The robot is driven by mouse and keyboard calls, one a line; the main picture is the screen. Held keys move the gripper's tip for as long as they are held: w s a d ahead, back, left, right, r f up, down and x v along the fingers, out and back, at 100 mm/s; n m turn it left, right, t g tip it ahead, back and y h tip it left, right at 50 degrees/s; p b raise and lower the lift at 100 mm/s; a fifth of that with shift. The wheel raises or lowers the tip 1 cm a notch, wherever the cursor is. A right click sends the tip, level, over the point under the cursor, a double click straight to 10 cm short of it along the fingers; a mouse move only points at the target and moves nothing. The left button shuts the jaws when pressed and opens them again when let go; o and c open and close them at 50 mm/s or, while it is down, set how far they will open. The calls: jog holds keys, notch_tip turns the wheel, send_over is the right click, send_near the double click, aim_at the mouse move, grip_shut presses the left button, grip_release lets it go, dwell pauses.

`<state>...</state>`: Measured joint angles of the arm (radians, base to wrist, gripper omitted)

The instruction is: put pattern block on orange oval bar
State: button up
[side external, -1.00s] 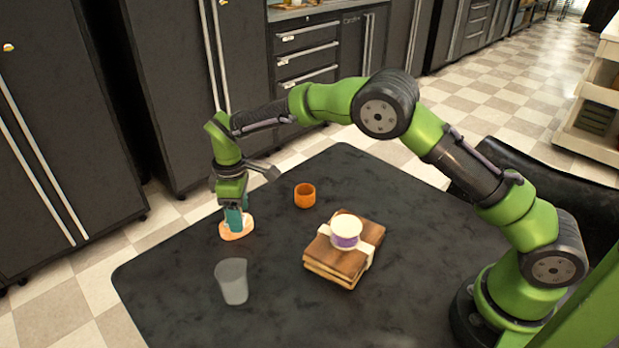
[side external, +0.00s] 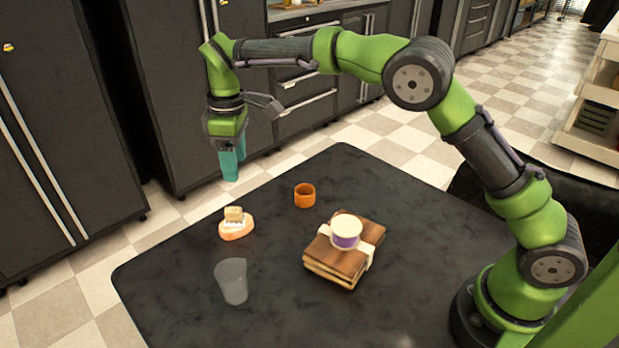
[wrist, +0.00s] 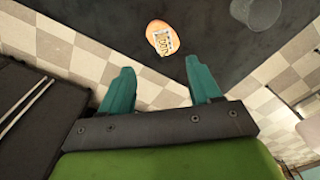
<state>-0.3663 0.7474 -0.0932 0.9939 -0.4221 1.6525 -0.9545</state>
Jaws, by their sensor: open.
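The orange oval bar (side external: 236,232) lies flat on the dark table at its left side in the side view. The small tan and white pattern block (side external: 233,215) rests on top of it. In the wrist view the oval bar (wrist: 154,29) shows with the patterned face of the block (wrist: 164,43) on it. My gripper (side external: 231,172) has teal fingers and is raised above and behind the bar, apart from it. In the wrist view the fingers of my gripper (wrist: 162,82) are spread with nothing between them.
A grey cup (side external: 232,281) stands in front of the bar. A small orange cup (side external: 305,195) stands to its right. A stack of wooden boards (side external: 350,268) with a white and purple tub (side external: 346,232) on it stands further right. The table (side external: 170,290) is bare at the front left.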

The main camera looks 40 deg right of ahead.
jog(key=s+d+r+m+t+y, duration=0.25)
jog(key=s+d+r+m, duration=0.35)
jog(key=s+d+r, duration=0.45)
jog(key=s+d+f+m+t, duration=0.1)
jog(key=s+m+t, duration=0.1)
jog(key=s, duration=0.6)
jog(key=s+d+f+m+t, duration=0.2)
jog(key=s+m, duration=0.2)
jog(key=s, duration=0.5)
jog(key=shift+s+d+m+h, duration=0.25)
jog(key=shift+s+m+h, duration=0.05)
jog(key=shift+h, duration=0.05)
